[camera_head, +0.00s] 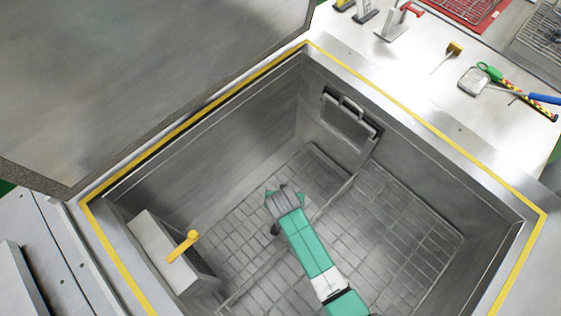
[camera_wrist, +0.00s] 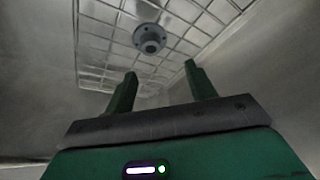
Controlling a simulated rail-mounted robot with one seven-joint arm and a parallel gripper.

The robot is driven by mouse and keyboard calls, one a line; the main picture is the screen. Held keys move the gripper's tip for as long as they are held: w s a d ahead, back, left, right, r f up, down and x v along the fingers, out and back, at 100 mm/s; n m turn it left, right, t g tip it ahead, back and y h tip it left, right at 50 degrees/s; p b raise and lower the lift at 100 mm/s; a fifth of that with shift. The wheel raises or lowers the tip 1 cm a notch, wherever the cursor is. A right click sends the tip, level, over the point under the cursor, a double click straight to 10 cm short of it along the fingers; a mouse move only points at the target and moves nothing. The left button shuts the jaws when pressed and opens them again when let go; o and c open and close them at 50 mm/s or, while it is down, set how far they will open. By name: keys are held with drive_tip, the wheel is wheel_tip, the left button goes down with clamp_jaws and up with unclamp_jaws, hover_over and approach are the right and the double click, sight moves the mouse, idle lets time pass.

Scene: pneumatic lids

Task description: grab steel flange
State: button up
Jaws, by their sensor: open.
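The steel flange (camera_wrist: 149,38) is a grey round piece with a raised hub, on the gridded floor of the chamber in the wrist view. It lies ahead of my gripper (camera_wrist: 160,70), slightly left of the middle between the two green fingers. The fingers are apart, with nothing between them, and there is a gap between them and the flange. In the head view my gripper (camera_head: 284,190) reaches down inside the chamber, over the floor grid. I cannot make out the flange in the head view.
The open metal chamber (camera_head: 440,133) has steep walls and a yellow-edged rim. Its large lid (camera_head: 150,80) stands raised at upper left. A box with a yellow handle (camera_head: 182,247) is on the left wall, and a hinged bracket (camera_head: 350,118) on the far wall. Tools lie outside on the right.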

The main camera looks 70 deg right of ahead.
drive_tip(key=f, duration=0.2)
drive_tip(key=b, duration=0.1)
drive_tip(key=shift+s+d+f, duration=0.25)
drive_tip(key=shift+s+f, duration=0.05)
drive_tip(key=shift+f, duration=0.1)
drive_tip(key=b+x, duration=0.2)
drive_tip(key=x, duration=0.1)
drive_tip(key=b+x, duration=0.1)
drive_tip(key=x, duration=0.1)
drive_tip(key=shift+s+d+f, duration=0.15)
drive_tip(key=shift+s+d, duration=0.1)
drive_tip(key=shift+d, duration=0.05)
clamp_jaws()
